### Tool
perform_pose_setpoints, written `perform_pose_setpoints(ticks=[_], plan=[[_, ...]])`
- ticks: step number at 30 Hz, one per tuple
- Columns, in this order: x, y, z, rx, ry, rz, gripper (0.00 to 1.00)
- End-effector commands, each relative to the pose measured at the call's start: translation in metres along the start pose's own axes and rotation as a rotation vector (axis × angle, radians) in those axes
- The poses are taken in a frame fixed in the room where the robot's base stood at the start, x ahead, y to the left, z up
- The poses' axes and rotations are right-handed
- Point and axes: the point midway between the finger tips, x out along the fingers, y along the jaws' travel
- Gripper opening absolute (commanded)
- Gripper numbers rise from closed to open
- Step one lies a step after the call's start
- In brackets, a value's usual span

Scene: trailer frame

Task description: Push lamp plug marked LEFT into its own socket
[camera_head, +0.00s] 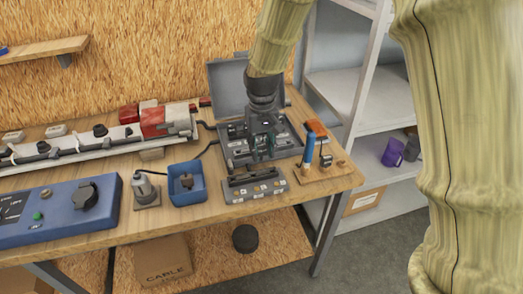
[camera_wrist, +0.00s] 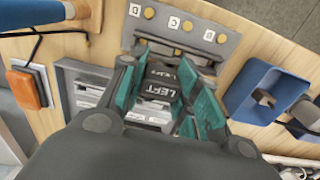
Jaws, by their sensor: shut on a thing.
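The black lamp plug marked LEFT (camera_wrist: 158,88) sits between the teal fingers of my gripper (camera_wrist: 172,78) in the wrist view, its lettering upside down. My gripper is shut on it. In the head view my gripper (camera_head: 266,146) points down over the open grey case (camera_head: 230,150), and its fingers hide the plug there. The grey socket block (camera_head: 257,190) stands just in front of the case. In the wrist view the block (camera_wrist: 226,47) lies beyond the fingertips, with round brass spots and letters including B, C and D. The plug's front end is hidden.
A blue open box (camera_head: 187,184) and a small grey stand (camera_head: 146,192) are left of the block. A wooden holder with an orange part and a blue-handled tool (camera_head: 310,147) is right. A blue unit (camera_head: 60,212) and a long rail (camera_head: 90,142) fill the left.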

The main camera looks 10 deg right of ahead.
Motion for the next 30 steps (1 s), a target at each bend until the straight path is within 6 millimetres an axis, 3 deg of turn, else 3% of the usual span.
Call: perform_pose_setpoints(ticks=[30], plan=[[0.0,0.03,-0.088,0.002,0.0,0.0,0.22]])
